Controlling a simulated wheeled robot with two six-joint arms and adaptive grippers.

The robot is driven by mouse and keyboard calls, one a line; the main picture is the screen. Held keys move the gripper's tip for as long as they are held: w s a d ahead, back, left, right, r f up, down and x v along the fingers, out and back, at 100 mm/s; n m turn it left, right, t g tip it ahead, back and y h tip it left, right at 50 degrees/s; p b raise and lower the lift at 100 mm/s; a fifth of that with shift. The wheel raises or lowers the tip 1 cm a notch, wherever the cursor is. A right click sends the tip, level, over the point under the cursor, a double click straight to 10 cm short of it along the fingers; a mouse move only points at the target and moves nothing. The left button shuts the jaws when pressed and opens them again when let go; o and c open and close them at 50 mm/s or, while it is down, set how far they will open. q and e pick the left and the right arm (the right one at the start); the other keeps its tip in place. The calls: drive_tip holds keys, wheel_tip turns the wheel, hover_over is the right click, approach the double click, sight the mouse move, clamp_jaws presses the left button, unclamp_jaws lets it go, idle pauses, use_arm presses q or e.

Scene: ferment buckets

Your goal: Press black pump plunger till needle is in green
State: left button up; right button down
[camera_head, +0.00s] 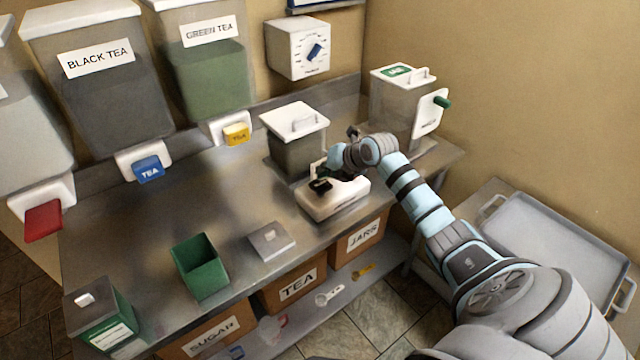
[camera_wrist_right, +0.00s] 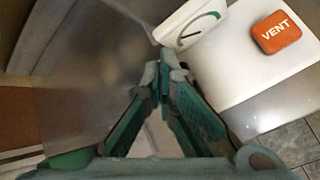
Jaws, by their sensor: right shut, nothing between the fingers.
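The white pump unit (camera_head: 335,200) sits on the counter near its front edge. My right gripper (camera_head: 320,184) is over its left part, with its fingers together. In the right wrist view the shut, empty fingertips (camera_wrist_right: 163,65) show just below a round gauge (camera_wrist_right: 200,30). The gauge has a green arc and a dark needle; the needle lies on the white part, outside the green. An orange VENT button (camera_wrist_right: 276,32) is on the white top. I cannot make out the black plunger; the gripper may hide it. My left gripper is out of view.
A grey lidded container (camera_head: 297,150) stands right behind the pump. A canister with a green knob (camera_head: 395,105) stands to the right. An open green box (camera_head: 199,266) and a grey lid (camera_head: 271,242) are at the left. The counter's middle (camera_head: 190,205) is clear.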

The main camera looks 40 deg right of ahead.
sight(322, 182)
idle(0.7)
drive_tip(key=shift+f+b, duration=0.4)
drive_tip(key=shift+f, duration=0.05)
drive_tip(key=shift+s+f+b, duration=0.1)
drive_tip(key=shift+f+b, duration=1.2)
drive_tip(key=shift+f, duration=0.35)
idle(1.1)
drive_tip(key=shift+r, duration=0.1)
drive_tip(key=shift+r+p, duration=1.55)
drive_tip(key=shift+r, duration=0.4)
drive_tip(key=shift+r, duration=0.15)
wheel_tip(322, 182, up, 5)
drive_tip(key=p, duration=0.4)
idle(1.2)
